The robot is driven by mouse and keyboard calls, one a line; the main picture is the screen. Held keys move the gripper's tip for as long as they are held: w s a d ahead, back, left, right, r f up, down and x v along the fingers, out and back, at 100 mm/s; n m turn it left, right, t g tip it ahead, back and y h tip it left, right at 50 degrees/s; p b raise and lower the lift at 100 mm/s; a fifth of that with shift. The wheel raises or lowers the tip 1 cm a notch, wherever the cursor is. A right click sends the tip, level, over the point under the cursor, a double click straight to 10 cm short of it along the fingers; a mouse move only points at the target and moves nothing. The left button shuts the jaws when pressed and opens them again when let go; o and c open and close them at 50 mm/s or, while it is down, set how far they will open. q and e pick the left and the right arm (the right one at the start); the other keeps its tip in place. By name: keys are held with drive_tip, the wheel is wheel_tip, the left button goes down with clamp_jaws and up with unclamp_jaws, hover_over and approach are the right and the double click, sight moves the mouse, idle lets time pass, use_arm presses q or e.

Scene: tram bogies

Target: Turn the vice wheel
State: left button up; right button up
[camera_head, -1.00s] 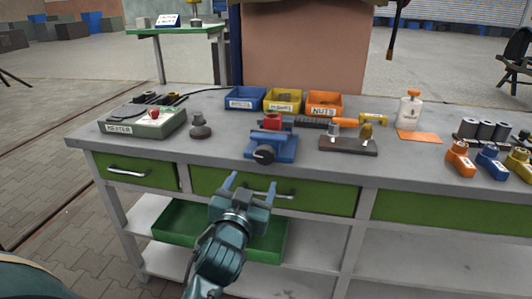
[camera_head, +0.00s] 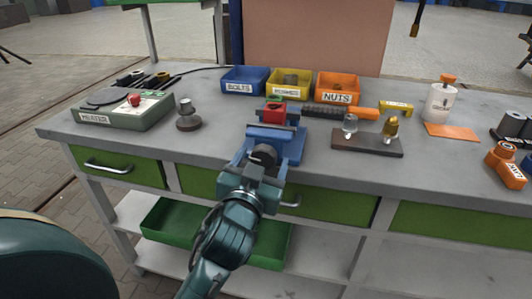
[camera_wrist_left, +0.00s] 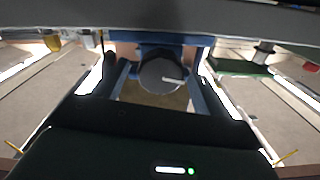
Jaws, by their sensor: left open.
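The blue vice (camera_head: 289,147) stands at the front edge of the grey workbench, with a red part (camera_head: 275,112) at its top. Its dark round wheel (camera_head: 264,153) faces me. My left gripper (camera_head: 263,162) is open at the wheel, with one finger on either side. In the left wrist view the wheel (camera_wrist_left: 160,75) is a dark disc with a small pale mark, between the two open fingers (camera_wrist_left: 158,88). I cannot tell whether the fingers touch it. My right gripper is not in view.
Blue, yellow and orange bins (camera_head: 338,88) stand behind the vice. A heater (camera_head: 122,110) and a dark knobbed piece (camera_head: 188,118) are to its left. A dark block (camera_head: 367,144) with two small pieces is to its right. Drawers and a green tray (camera_head: 165,232) lie below the benchtop.

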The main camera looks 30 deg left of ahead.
use_arm(q)
drive_tip(key=shift+w, duration=0.2)
drive_tip(key=shift+c, duration=0.2)
drive_tip(key=c, duration=0.9)
drive_tip(key=shift+c, duration=0.2)
drive_tip(key=shift+r, duration=0.15)
